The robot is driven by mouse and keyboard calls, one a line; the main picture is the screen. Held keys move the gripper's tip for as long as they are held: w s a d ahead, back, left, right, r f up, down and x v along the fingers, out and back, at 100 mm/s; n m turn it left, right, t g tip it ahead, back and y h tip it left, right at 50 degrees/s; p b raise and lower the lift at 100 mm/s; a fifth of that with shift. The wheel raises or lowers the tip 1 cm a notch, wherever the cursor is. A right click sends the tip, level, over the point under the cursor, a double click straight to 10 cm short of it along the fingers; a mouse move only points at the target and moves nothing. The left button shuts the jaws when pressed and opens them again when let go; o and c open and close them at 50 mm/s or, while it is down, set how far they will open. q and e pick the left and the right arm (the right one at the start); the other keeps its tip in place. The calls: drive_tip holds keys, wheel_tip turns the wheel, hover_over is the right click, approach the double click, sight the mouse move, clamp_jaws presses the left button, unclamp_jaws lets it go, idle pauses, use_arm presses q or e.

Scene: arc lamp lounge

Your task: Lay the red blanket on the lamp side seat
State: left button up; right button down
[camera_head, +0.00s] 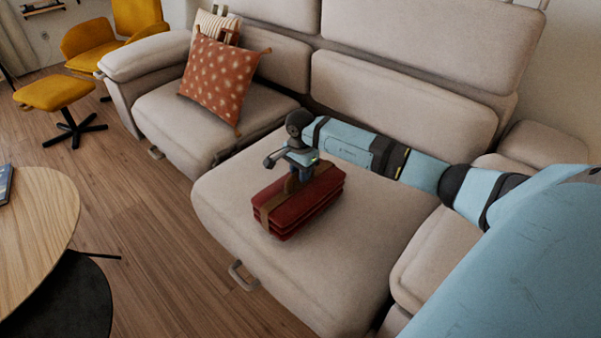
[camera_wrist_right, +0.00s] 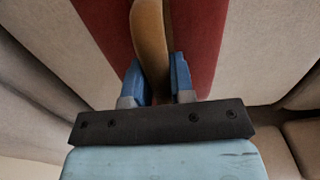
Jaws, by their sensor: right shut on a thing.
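The red blanket (camera_head: 310,208) is a folded stack with a tan strap (camera_head: 264,217) around it. It lies on, or very close above, the beige sofa seat (camera_head: 350,240) nearest me; I cannot tell whether it bears its full weight there. My right gripper (camera_head: 292,182) is above the blanket and shut on the raised strap handle. In the right wrist view, the blue fingertips (camera_wrist_right: 156,80) pinch the tan handle (camera_wrist_right: 150,45), with the red cloth (camera_wrist_right: 195,40) on both sides. My left gripper is not in view. No lamp shows in these views.
A patterned orange-red cushion (camera_head: 218,82) and a striped one (camera_head: 216,25) lean on the other sofa seat. A round wooden table (camera_head: 40,225) stands at the left. A mustard armchair (camera_head: 100,38) and footstool (camera_head: 53,92) stand behind. Bare seat surrounds the blanket.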

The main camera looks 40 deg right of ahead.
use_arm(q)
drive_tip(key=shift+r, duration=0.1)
use_arm(e)
drive_tip(key=shift+r, duration=0.15)
drive_tip(key=c, duration=1)
unclamp_jaws()
use_arm(q)
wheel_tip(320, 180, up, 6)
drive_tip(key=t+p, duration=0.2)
drive_tip(key=p, duration=0.2)
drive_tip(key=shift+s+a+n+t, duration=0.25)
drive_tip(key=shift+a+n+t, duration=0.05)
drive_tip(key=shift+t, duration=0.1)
use_arm(e)
wheel_tip(320, 180, up, 12)
